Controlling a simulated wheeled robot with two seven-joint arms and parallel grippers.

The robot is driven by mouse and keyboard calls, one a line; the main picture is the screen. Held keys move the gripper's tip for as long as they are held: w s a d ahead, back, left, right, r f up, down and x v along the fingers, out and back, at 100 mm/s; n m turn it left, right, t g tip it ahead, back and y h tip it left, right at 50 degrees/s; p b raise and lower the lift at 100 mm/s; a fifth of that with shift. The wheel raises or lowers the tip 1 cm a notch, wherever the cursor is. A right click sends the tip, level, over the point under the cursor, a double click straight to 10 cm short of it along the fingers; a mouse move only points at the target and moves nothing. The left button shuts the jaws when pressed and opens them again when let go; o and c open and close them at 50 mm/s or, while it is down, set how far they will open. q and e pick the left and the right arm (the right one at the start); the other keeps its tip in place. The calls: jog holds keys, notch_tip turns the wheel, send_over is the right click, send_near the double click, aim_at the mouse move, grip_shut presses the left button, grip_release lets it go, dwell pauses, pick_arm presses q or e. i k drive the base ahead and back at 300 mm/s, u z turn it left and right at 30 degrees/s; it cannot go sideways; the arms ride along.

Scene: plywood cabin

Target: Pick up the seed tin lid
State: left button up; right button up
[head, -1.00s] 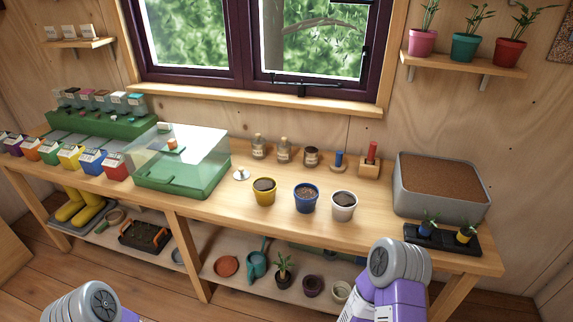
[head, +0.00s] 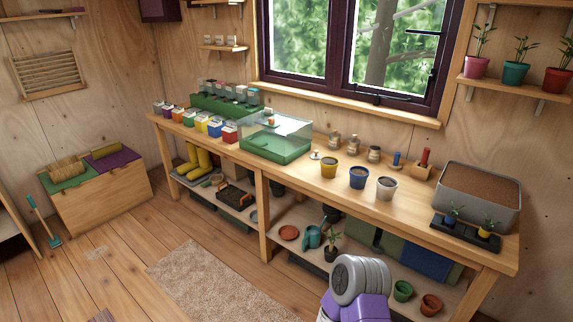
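A small silver disc with a knob on top (head: 315,155), which looks like the seed tin lid, lies on the workbench (head: 300,185). It is just right of the green tray with the clear cover (head: 275,148) and left of the yellow pot (head: 329,168). Nothing touches it. My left gripper is not in view.
A blue pot (head: 358,177) and a white pot (head: 386,188) stand right of the yellow one. A grey soil bin (head: 478,200) and black tray (head: 466,232) fill the right end. Coloured seed boxes (head: 215,129) line the left. The floor holds a rug (head: 215,285).

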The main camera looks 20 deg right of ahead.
aim_at(315, 156)
jog(key=z, duration=0.6)
jog(key=i, duration=0.6)
jog(key=z, duration=0.5)
jog(key=i, duration=0.9)
jog(key=u, duration=0.4)
